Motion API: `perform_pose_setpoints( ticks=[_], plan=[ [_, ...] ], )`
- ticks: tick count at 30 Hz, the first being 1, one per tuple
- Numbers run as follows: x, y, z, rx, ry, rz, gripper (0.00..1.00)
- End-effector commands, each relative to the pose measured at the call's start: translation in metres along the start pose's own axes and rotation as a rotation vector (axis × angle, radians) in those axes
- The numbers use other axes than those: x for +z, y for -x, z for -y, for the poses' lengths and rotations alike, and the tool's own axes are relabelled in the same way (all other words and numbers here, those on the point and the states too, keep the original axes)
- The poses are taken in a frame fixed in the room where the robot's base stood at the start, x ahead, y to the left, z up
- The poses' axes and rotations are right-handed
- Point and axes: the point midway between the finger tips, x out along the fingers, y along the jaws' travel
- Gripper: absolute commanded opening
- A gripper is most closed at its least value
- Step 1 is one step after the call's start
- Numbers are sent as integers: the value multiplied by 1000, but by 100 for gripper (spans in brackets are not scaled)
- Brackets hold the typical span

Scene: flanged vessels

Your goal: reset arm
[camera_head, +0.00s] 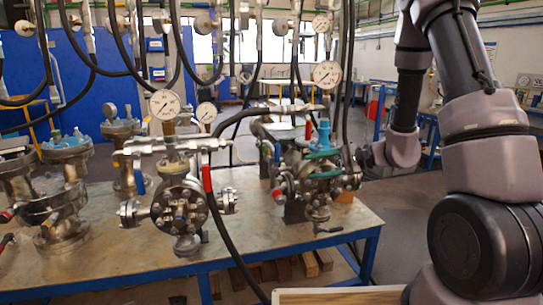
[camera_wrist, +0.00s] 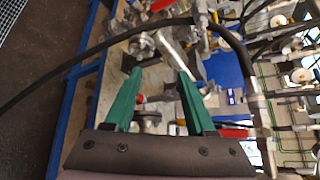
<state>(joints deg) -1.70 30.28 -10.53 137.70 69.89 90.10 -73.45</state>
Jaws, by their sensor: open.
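My arm comes in from the right in the head view. My gripper (camera_head: 310,165) points left at the right-hand flanged vessel assembly (camera_head: 322,196), with its green fingers among or in front of the fittings; I cannot tell if they touch. In the wrist view my gripper (camera_wrist: 158,72) has its two green fingers spread apart. A round metal fitting with a red part (camera_wrist: 147,118) shows between them, and I see nothing clamped. A blue-topped valve (camera_head: 323,132) stands close above the fingers in the head view.
A metal-topped table with a blue frame (camera_head: 275,238) carries several flanged vessels, including a central one (camera_head: 180,212) and a left one (camera_head: 65,190). Black hoses and gauges (camera_head: 327,74) hang above. Open floor (camera_head: 410,215) lies right of the table.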

Motion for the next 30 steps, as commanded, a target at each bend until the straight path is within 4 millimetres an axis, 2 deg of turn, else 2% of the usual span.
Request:
perform_pose_setpoints(
  ticks=[1,6,12,18,24,30],
  plan=[
    [22,7,13,34,35,30,56],
    [83,32,29,203,131,91,56],
    [136,72,32,412,272,45,56],
    [166,120,33,591,432,-124,56],
    [184,173,44,701,595,-385,56],
    [196,213,59,729,707,-609,56]
  ],
)
